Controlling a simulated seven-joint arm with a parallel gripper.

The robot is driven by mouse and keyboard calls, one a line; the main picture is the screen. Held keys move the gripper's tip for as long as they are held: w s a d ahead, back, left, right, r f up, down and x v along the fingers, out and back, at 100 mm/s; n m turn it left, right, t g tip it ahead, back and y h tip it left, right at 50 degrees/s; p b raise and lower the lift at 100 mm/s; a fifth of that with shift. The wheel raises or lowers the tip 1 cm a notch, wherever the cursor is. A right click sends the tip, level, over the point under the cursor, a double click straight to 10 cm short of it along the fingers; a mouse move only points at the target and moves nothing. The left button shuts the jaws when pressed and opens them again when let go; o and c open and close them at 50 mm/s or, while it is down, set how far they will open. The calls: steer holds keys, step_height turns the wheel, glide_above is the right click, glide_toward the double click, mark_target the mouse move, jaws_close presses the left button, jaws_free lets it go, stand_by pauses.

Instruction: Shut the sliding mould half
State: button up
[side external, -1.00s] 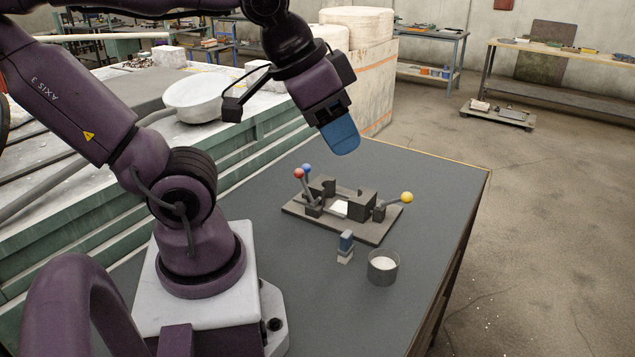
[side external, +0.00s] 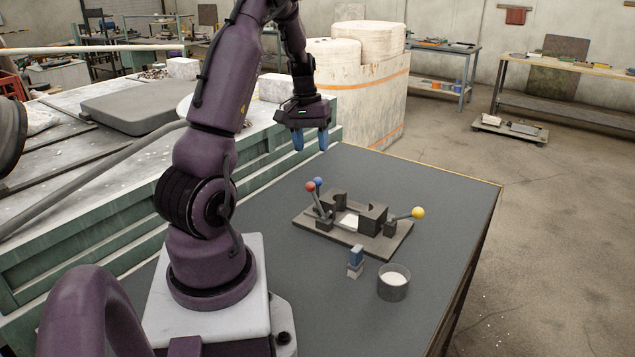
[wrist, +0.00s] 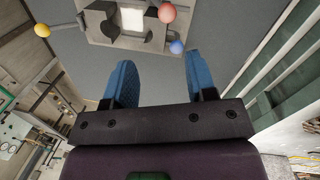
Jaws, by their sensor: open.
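The dark mould stands on a base plate (side external: 387,247) on the grey table. Its two blocks, one at left (side external: 338,202) and one at right (side external: 373,218), stand apart with a white patch (side external: 348,220) between them. A yellow-knobbed lever (side external: 418,212) is at the right end; red (side external: 310,187) and blue (side external: 318,182) knobs are at the left. I cannot tell which block slides. My gripper (side external: 310,146) is open and empty, pointing down, above and behind the mould, touching nothing. In the wrist view the mould is at the top edge, partly cut off, beyond my blue fingertips (wrist: 160,65).
A green-sided bench (side external: 265,165) and a pale crate (side external: 380,95) border the table behind. The table's right side is clear.

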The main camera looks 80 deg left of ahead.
glide_toward(318, 183)
steer(key=s+r, duration=0.1)
steer(key=s, duration=0.1)
steer(key=a+m, duration=0.1)
steer(key=shift+t, duration=0.4)
steer(key=w+f, duration=0.1)
steer(key=f, duration=0.2)
steer(key=w+f, duration=0.1)
steer(key=f, duration=0.3)
steer(key=w+d+f, duration=0.1)
steer(key=f, duration=0.3)
steer(key=shift+f, duration=0.15)
